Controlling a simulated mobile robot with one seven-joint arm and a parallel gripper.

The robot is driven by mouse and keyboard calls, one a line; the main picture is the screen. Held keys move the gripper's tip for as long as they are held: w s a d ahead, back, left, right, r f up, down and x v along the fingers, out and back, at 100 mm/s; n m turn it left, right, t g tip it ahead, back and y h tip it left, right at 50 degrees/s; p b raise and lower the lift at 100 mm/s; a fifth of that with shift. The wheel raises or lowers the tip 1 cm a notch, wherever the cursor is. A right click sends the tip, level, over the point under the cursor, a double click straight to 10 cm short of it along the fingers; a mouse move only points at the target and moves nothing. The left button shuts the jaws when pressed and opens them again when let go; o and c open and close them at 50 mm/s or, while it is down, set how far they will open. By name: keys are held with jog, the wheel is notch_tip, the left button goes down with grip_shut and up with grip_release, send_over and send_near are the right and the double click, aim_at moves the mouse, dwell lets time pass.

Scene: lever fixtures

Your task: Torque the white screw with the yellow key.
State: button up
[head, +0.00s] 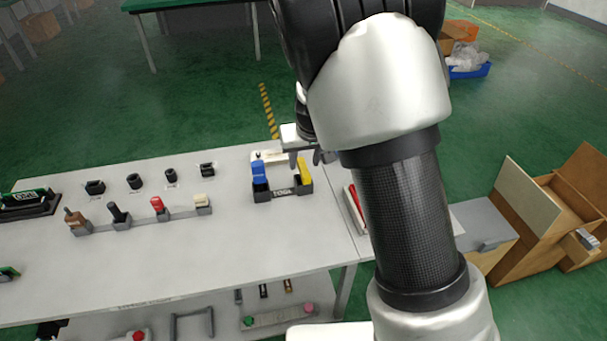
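The yellow key (305,172) stands in the right side of a dark holder (282,193), and a blue key (259,172) stands in its left side. A white-topped piece (202,201), which looks like the white screw, is at the right end of a grey rack to the left of the holder. My gripper (305,158) is just above and behind the yellow key. Its two dark fingers look apart, with nothing visible between them. My arm hides part of the gripper, and I cannot tell whether a finger touches the key.
The grey rack (138,223) also holds brown, black and red-topped pieces. Several black sockets (135,181) stand behind it. A red-edged tray (356,205) lies right of the holder, partly behind my arm. The table front (230,255) is clear.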

aim_at(303, 167)
jog(key=x, duration=0.4)
jog(key=shift+f+b, duration=0.4)
grip_shut()
jog(key=shift+r, duration=0.1)
notch_tip(303, 167, up, 10)
jog(key=shift+p, duration=1.1)
